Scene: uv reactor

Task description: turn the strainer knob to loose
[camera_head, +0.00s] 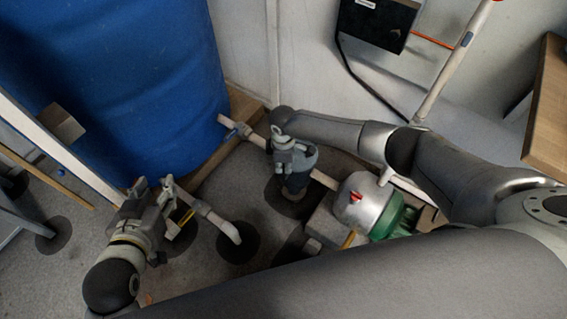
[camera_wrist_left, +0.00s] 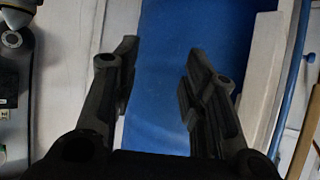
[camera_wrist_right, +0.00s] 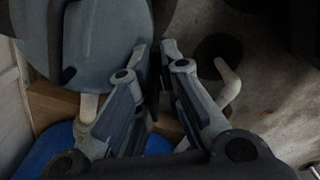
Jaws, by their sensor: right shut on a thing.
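The strainer (camera_head: 301,164) is a grey-blue rounded housing on the white pipe run, in the middle of the head view. It also shows large at the upper left of the right wrist view (camera_wrist_right: 105,45). My right gripper (camera_head: 285,153) is at the strainer and partly covers it. In the right wrist view its fingers (camera_wrist_right: 153,55) are close together, shut on a narrow dark part beside the housing, which appears to be the strainer knob; the fingers hide most of it. My left gripper (camera_head: 155,186) is open and empty, left of the strainer. Its spread fingers (camera_wrist_left: 160,62) show against blue.
A large blue tank (camera_head: 130,80) stands behind my left gripper. A silver and green pump (camera_head: 362,203) sits right of the strainer, under my right arm. A wooden tabletop (camera_head: 548,120) is at far right.

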